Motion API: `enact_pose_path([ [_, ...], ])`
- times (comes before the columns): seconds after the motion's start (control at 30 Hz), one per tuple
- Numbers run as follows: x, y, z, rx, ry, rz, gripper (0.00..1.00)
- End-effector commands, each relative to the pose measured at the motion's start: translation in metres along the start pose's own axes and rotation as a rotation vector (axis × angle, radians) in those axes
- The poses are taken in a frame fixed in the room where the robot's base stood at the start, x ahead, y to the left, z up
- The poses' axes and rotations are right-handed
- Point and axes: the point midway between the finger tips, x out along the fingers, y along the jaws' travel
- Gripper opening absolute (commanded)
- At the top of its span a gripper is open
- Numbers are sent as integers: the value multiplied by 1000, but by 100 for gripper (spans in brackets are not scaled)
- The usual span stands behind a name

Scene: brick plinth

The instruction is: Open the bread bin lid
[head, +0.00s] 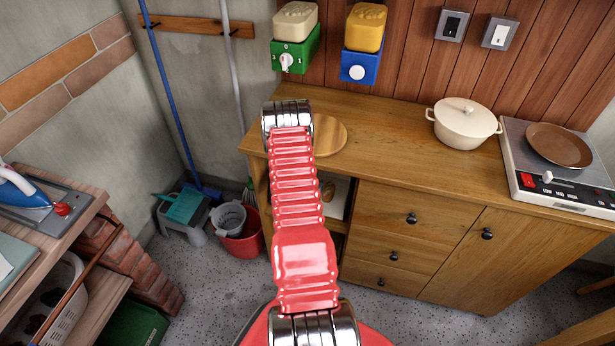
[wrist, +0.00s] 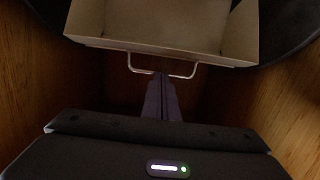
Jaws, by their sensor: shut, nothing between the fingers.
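In the wrist view a pale tan, box-like thing (wrist: 165,25) with raised side walls and a thin wire handle (wrist: 193,70) along its near edge fills the top. It appears to be the bread bin or its lid; I cannot tell which part, or how far the lid is open. My gripper (wrist: 160,76) is shut and empty, its fingertips at the middle of the wire handle; contact is unclear. In the head view my arm hides my gripper. A pale thing (head: 341,196) shows partly in the cabinet's open compartment, with a small brown item (head: 328,190) beside it.
Wooden walls (wrist: 290,105) stand close on both sides in the wrist view. In the head view the cabinet (head: 385,140) carries a round board (head: 329,137), a cream pot (head: 465,125) and a hob with a pan (head: 559,146). A red bucket (head: 240,240) stands left of it.

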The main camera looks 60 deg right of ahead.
Motion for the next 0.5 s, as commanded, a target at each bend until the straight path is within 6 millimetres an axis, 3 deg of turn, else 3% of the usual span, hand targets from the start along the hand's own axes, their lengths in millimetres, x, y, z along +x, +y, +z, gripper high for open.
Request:
enact_pose_path([
  [0.17,-18,-2,-1,-2,-2,-2,0],
  [0.5,-72,-4,-6,-2,-3,-3,0],
])
